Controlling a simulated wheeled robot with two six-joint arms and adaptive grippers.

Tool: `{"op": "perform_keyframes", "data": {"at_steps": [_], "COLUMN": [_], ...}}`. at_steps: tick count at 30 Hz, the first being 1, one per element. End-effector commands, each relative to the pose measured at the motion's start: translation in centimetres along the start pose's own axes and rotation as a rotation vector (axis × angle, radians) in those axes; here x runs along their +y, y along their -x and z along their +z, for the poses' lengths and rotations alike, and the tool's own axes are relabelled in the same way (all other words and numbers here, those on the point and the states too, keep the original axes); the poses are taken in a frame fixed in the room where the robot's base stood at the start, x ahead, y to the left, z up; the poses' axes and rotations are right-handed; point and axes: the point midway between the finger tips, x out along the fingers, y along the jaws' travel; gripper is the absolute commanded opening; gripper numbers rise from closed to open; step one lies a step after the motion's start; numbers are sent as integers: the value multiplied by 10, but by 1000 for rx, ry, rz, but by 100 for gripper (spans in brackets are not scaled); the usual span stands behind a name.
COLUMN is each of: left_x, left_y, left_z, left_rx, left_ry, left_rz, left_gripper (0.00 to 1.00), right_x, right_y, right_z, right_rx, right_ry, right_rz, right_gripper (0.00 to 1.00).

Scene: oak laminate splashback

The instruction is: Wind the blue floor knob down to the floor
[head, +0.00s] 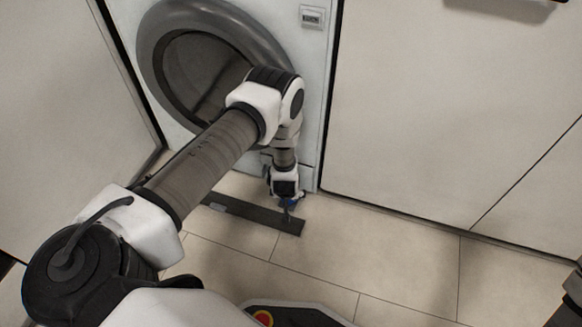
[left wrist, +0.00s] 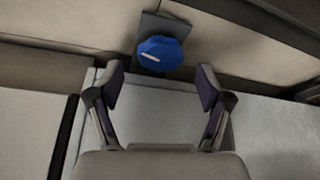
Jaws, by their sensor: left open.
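The blue floor knob (left wrist: 160,53) shows in the left wrist view as a faceted blue cap with a white mark, in front of a dark grey strip. My left gripper (left wrist: 161,78) is open and empty. Its two fingertips are apart, one on each side of the knob's line, and the knob appears just beyond them. I cannot tell the gap between knob and floor. My right gripper is out of view.
A washing machine (head: 315,60) with a round door stands behind my left arm. A dark flat strip (head: 240,208) lies on the tiled floor before it. White cabinet fronts (head: 430,100) stand to the right. The floor tiles (head: 400,255) in front are clear.

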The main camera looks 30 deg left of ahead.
Motion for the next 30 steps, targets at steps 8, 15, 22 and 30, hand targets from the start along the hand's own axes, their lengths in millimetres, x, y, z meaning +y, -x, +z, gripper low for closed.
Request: {"op": "perform_keyframes", "data": {"at_steps": [8, 15, 22, 30], "left_x": [0, 0, 0, 0], "left_y": [-21, -21, -21, -20], "left_z": [0, 0, 0, 0], "left_rx": [0, 0, 0, 1], "left_ry": [-1, -1, -2, -42], "left_rz": [0, 0, 1, 17], "left_gripper": [78, 39, 18, 18], "right_x": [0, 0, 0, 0], "right_y": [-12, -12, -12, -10], "right_z": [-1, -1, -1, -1], "right_rx": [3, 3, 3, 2], "right_ry": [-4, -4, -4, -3], "right_rz": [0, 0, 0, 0], "right_gripper": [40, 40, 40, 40]}}
